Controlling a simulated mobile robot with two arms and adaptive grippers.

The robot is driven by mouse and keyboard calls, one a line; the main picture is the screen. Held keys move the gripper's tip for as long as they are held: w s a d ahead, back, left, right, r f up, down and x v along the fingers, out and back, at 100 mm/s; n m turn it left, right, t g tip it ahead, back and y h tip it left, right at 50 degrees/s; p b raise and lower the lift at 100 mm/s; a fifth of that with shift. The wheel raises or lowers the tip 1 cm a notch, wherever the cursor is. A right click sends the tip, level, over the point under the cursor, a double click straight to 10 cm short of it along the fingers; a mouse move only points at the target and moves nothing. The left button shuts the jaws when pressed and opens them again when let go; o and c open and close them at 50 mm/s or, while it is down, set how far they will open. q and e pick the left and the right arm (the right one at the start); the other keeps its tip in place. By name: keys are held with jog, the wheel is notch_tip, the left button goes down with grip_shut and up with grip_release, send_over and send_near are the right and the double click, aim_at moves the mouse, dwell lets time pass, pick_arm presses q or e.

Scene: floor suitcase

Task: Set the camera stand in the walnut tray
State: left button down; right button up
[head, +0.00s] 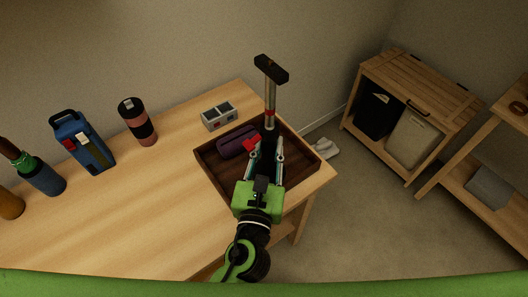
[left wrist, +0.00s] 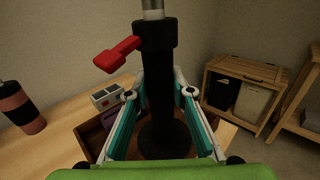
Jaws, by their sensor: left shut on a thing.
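The camera stand (head: 270,112) has a grey pole, a black head and a red lever. My left gripper (head: 265,150) is shut on its black lower column, which stands between the fingers in the left wrist view (left wrist: 157,95). The stand is roughly upright within the outline of the walnut tray (head: 301,139). Its round dark base (left wrist: 165,138) shows low between the fingers; I cannot tell whether it touches the tray floor. A purple case (head: 237,142) lies in the tray's left part. My right gripper is not in view.
The tray sits at the right end of the wooden table (head: 150,200). A small grey box (head: 219,116) is behind it. A wooden hamper cabinet (head: 410,115) is to the right.

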pick_arm(q)
jog(key=w+f+b, duration=0.2)
jog(key=w+f, duration=0.1)
jog(key=w+f+b, duration=0.1)
jog(key=shift+w+a+f+b, duration=0.15)
jog(key=shift+a+f+b, duration=0.15)
jog(key=shift+f+b, duration=0.1)
jog(key=f+b, duration=0.1)
jog(key=w+f+b, duration=0.1)
jog(key=f+b, duration=0.2)
jog(key=shift+w+a+f+b, duration=0.1)
jog(key=shift+w+f+b, duration=0.2)
jog(key=shift+w+b, duration=0.1)
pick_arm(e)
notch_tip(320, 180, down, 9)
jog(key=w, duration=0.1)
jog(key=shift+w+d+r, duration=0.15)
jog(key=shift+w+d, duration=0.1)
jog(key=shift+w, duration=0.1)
pick_arm(q)
jog(key=shift+f, duration=0.2)
jog(key=c, duration=1.8)
grip_release()
jog(key=shift+o, duration=0.2)
